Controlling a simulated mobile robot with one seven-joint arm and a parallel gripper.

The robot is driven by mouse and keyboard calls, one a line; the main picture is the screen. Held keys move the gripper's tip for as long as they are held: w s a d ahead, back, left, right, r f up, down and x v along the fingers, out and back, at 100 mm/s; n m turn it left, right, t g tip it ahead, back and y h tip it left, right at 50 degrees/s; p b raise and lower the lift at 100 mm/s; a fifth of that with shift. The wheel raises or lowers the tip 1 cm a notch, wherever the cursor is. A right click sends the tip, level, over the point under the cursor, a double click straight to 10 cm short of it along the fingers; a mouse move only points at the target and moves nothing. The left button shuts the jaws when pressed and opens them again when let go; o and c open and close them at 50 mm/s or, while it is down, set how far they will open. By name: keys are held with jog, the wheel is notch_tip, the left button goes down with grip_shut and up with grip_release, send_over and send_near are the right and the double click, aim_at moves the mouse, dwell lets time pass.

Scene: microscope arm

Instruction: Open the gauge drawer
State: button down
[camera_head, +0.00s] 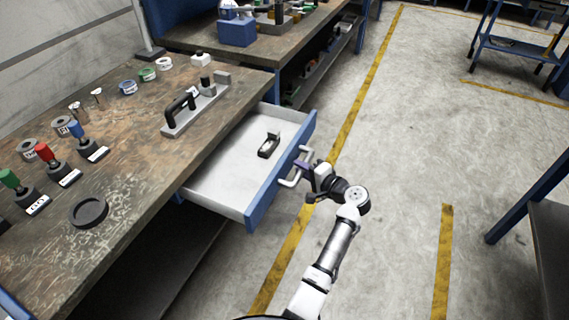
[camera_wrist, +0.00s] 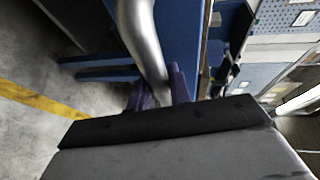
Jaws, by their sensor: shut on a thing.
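The gauge drawer (camera_head: 222,170) is pulled well out from under the workbench, with a white inside and a blue front (camera_head: 283,170). A dark gauge-like object (camera_head: 269,144) lies in it. My gripper (camera_head: 304,167) is at the outer face of the drawer front, shut on its pale metal handle (camera_head: 291,180). In the wrist view the handle (camera_wrist: 146,40) appears as a thick curved silver bar running down between the purple fingertips (camera_wrist: 160,88). The far end of the grip is partly hidden by my gripper body.
The workbench top (camera_head: 140,180) holds colored-handled tools, rings of tape, a black round dish (camera_head: 89,212) and a grey block with a black handle (camera_head: 190,110). Open floor with yellow lines lies right of the drawer. A blue cart (camera_head: 515,45) stands at the upper right.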

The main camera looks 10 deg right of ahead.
jog(key=shift+s+d, duration=0.9)
jog(key=shift+d, duration=0.3)
jog(key=c, duration=1.3)
grip_release()
jog(key=b+v, duration=0.2)
jog(key=v, duration=1.1)
jog(key=shift+s+d+b, duration=0.2)
jog(key=shift+s+b, duration=0.1)
jog(key=shift+s, duration=0.05)
jog(key=shift+r, duration=0.15)
